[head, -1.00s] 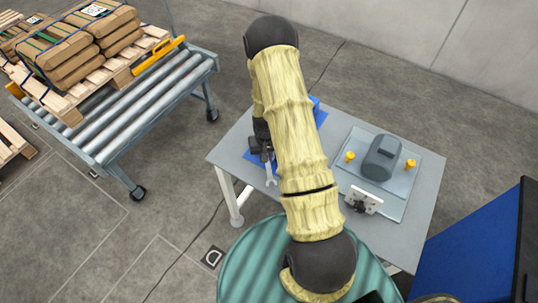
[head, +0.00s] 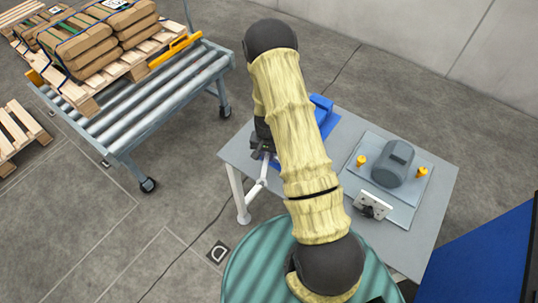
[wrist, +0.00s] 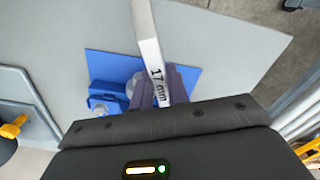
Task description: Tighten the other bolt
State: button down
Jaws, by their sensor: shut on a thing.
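My gripper (wrist: 166,88) is shut on a grey wrench (wrist: 147,35) marked "17 mm". In the wrist view the wrench runs up out of the frame, so its far end is hidden there. In the head view the wrench (head: 262,182) hangs out past the table's left edge, and my arm hides much of the gripper (head: 264,154). Two yellow bolts, a left one (head: 361,160) and a right one (head: 422,172), stand on either side of a grey motor (head: 393,164) on its plate (head: 402,210). My gripper is left of both bolts, apart from them.
A blue mat (wrist: 101,64) with a blue fixture (wrist: 108,98) lies below my gripper on the grey table (head: 428,222). A small white panel (head: 375,203) stands in front of the motor. A roller conveyor (head: 150,112) with a loaded pallet is at left; a blue cabinet (head: 480,250) is at right.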

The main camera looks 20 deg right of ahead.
jog(key=shift+r+p, duration=1.15)
jog(key=shift+r, duration=0.65)
jog(key=shift+r+p, duration=1.75)
jog(key=shift+r, duration=0.75)
jog(key=shift+f, duration=0.1)
